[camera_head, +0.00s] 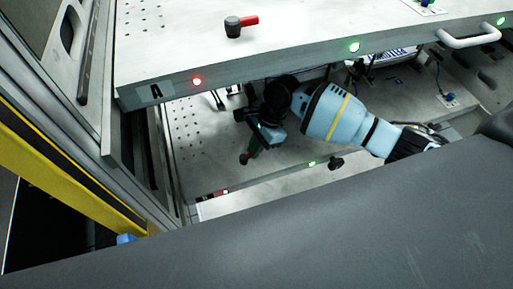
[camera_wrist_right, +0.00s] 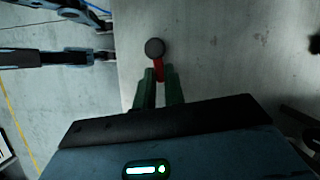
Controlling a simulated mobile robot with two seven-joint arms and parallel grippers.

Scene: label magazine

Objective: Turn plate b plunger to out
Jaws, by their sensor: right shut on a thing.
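The plunger of the lower plate shows in the right wrist view as a round dark knob (camera_wrist_right: 155,47) with a short red handle (camera_wrist_right: 159,70). In the head view its dark knob (camera_head: 244,159) shows just below my right gripper (camera_head: 252,150). My right gripper (camera_wrist_right: 160,90) is shut on the red handle, its green fingers on either side of it. The lower plate (camera_head: 205,150) is grey with rows of holes, and I see no letter on it.
The upper plate (camera_head: 190,45), marked A, overhangs the lower one and carries its own red-handled plunger (camera_head: 240,24). A red light (camera_head: 197,81) and a green light (camera_head: 354,47) sit on its edge. A handle (camera_head: 468,37) stands out at right. A frame post stands left.

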